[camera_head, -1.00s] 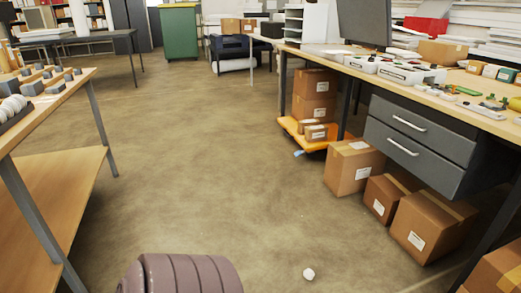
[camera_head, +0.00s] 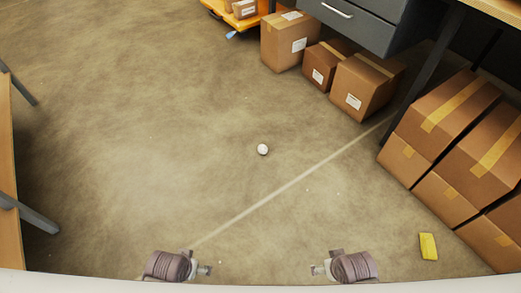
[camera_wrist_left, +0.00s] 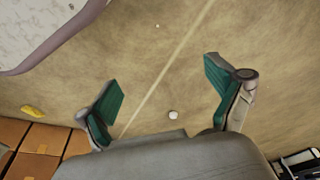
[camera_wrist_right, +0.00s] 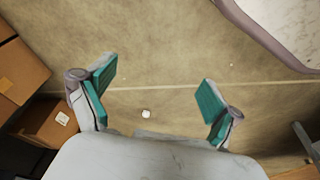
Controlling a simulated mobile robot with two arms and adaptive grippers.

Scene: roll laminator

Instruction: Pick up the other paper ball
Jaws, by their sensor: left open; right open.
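A white paper ball (camera_head: 263,149) lies on the brown floor in the middle of the head view. It also shows between the open fingers in the left wrist view (camera_wrist_left: 173,115) and in the right wrist view (camera_wrist_right: 146,113), some way beyond them. My left gripper (camera_head: 207,269) is at the bottom of the head view, left of the ball. My right gripper (camera_head: 316,269) is at the bottom, right of the ball. Both grippers are open and empty, with green finger pads, and neither touches the ball.
Cardboard boxes (camera_head: 366,86) stand under the drawer desk (camera_head: 352,18), and more boxes (camera_head: 447,118) are stacked at the right. A yellow object (camera_head: 428,246) lies on the floor at lower right. A wooden table (camera_head: 10,190) stands at left. The floor around the ball is clear.

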